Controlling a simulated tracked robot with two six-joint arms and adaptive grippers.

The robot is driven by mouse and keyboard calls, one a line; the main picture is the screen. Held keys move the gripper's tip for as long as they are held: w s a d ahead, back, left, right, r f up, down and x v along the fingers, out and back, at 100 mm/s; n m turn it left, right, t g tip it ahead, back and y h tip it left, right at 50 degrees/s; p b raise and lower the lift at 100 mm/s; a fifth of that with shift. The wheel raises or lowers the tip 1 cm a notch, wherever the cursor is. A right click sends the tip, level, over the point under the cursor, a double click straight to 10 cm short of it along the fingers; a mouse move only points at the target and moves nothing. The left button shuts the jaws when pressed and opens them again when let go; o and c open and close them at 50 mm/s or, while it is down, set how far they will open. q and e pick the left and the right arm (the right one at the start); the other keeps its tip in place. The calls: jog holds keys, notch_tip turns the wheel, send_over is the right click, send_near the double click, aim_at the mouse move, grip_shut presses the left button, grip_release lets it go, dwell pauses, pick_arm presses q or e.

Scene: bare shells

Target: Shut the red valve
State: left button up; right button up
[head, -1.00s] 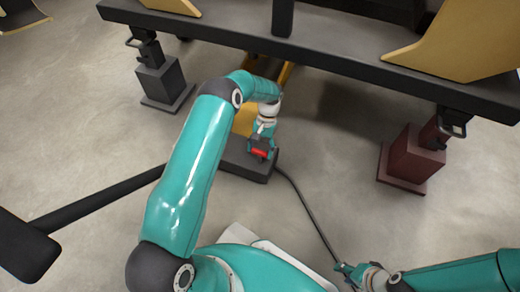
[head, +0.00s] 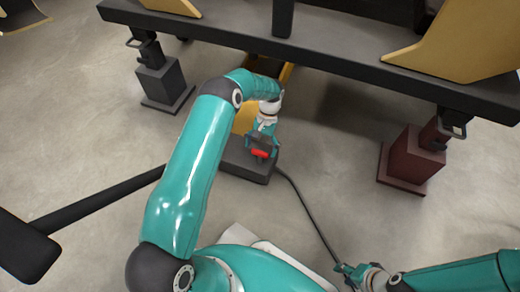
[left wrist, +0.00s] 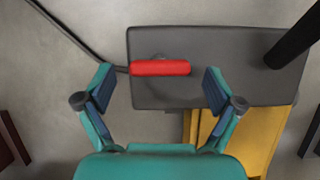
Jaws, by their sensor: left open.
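The red valve handle (head: 261,153) sits on top of a dark grey block (head: 238,170) on the floor. In the left wrist view the red handle (left wrist: 160,68) lies level across the picture, above the dark block (left wrist: 200,44). My left gripper (head: 262,150) is over the block at the handle. In the left wrist view its two open fingers (left wrist: 159,88) stand on either side of the handle's ends, with gaps visible; I cannot tell whether they touch it. My right gripper (head: 346,270) is low at the right, far from the valve; its jaws are too small to judge.
A thin dark hose (head: 312,215) runs from the block toward my right gripper. A thick black pipe (head: 105,198) joins the block from the left. A dark beam (head: 330,62) on jack stands crosses behind. A yellow part (head: 245,118) stands behind the block.

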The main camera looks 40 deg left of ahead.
pick_arm(q)
jog(key=v, duration=1)
jog(key=shift+r, duration=0.4)
jog(key=shift+w, duration=0.1)
